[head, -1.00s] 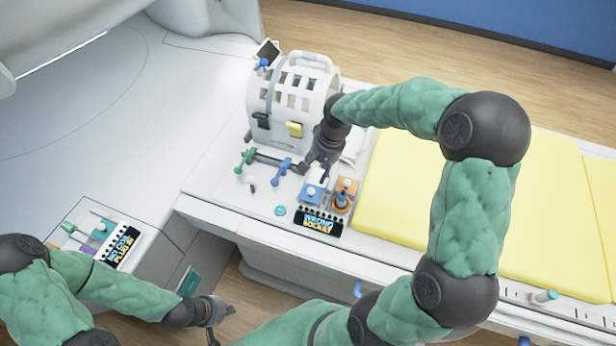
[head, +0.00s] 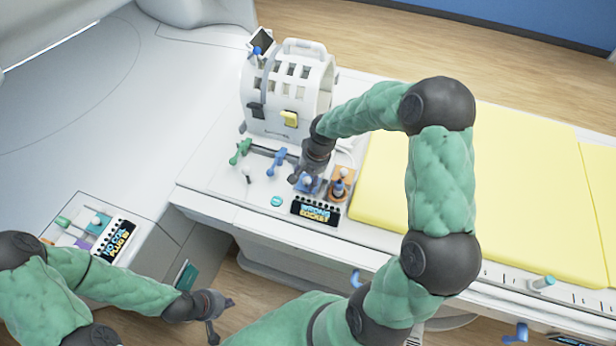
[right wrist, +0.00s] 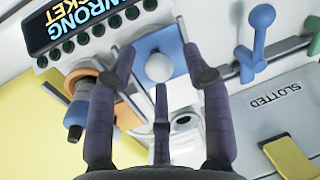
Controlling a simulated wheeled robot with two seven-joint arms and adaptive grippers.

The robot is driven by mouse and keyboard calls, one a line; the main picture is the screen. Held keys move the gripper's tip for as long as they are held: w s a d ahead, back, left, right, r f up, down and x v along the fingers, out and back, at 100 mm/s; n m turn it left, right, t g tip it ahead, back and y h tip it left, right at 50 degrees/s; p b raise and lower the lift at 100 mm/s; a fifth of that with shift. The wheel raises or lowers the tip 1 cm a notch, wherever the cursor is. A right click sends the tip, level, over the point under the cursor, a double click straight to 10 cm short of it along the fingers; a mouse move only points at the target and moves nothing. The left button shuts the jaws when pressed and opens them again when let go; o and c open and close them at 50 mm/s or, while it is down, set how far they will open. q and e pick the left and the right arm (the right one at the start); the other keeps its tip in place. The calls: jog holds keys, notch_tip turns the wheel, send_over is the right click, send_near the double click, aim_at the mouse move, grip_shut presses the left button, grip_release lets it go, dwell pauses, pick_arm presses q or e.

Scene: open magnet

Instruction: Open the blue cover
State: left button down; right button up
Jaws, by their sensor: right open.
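The blue cover (right wrist: 175,42) is a flat plate with a round white knob, at the top middle of the right wrist view. In the head view the cover (head: 313,189) is partly hidden under my right gripper (head: 304,182). In the right wrist view my right gripper (right wrist: 165,70) is open, its fingers spread around the white knob (right wrist: 159,67); I cannot tell whether they touch it. My left gripper (head: 219,317) has its fingers apart and is empty, low in the head view, away from the cover.
A black label panel (head: 315,211) lies in front. Blue (head: 277,161) and green (head: 240,152) levers stand to the left, a white coil housing (head: 290,95) behind. A yellow pad (head: 385,185) is right.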

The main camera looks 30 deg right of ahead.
jog(key=shift+c, duration=0.3)
grip_shut()
jog(key=w+d, duration=0.4)
jog(key=d, duration=0.1)
jog(key=shift+w+d, duration=0.1)
jog(key=shift+w, duration=0.15)
jog(key=shift+o, duration=0.3)
grip_release()
jog(key=shift+r, duration=0.15)
notch_tip(320, 180, up, 12)
jog(key=s+d, duration=0.1)
jog(key=shift+s+d+f, duration=0.2)
jog(key=shift+s+d, duration=0.05)
jog(key=shift+d, duration=0.1)
